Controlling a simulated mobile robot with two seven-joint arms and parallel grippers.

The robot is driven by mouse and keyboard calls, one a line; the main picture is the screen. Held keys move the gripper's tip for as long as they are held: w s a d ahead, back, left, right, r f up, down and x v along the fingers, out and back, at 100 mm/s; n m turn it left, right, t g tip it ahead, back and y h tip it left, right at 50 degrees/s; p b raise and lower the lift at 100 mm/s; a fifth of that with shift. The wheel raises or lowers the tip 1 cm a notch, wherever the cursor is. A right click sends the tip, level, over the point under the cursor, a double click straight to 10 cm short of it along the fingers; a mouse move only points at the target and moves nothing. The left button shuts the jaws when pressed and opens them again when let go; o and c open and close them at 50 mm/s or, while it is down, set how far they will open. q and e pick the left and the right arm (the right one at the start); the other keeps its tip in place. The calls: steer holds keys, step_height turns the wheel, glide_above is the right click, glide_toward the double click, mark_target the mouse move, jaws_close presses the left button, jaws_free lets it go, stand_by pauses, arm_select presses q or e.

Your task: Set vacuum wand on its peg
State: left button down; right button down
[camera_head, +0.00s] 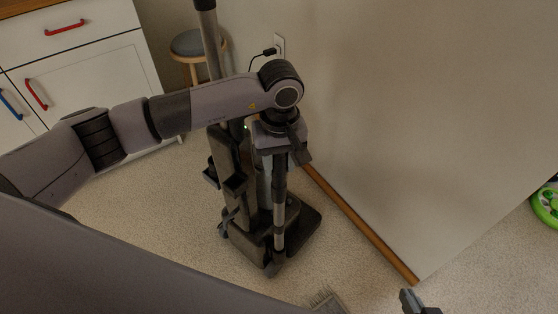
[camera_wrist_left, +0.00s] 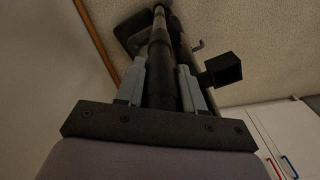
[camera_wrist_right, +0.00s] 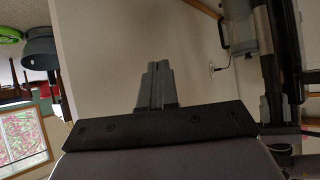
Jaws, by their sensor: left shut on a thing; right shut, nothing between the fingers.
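My left gripper (camera_head: 283,152) points down and is shut on the vacuum wand (camera_head: 279,205), a dark and silver tube standing close to upright. In the left wrist view the wand (camera_wrist_left: 161,55) runs between both grey fingers. The dark vacuum stand (camera_head: 313,222) is right beside and behind the wand; its square open holder (camera_wrist_left: 222,69) and a small hook-like piece (camera_wrist_left: 197,46) show there. I cannot tell which part is the peg. The wand's lower end is over the stand's base; contact is unclear. My right gripper (camera_wrist_right: 158,86) is shut and empty, away from the stand.
A wall panel with wooden baseboard (camera_head: 360,229) stands right of the stand. A white cabinet (camera_head: 95,80) and a grey-topped stool (camera_head: 197,42) are behind. A wall outlet (camera_head: 279,44) has a cord. Open carpet is left of the stand.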

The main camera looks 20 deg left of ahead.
mark_target(279, 179)
arm_select(q)
steer(key=shift+f+b, duration=0.3)
steer(key=shift+b, duration=0.05)
steer(key=shift+s+f+b, duration=0.1)
steer(key=shift+f+b, duration=0.3)
steer(key=shift+b, duration=0.05)
steer(key=shift+a+f+b, duration=0.1)
steer(key=shift+f+b, duration=0.6)
steer(key=shift+f, duration=0.1)
steer(key=shift+f+b, duration=1.3)
steer(key=shift+f, duration=0.15)
stand_by(0.6)
steer(key=shift+b, duration=0.6)
stand_by(0.3)
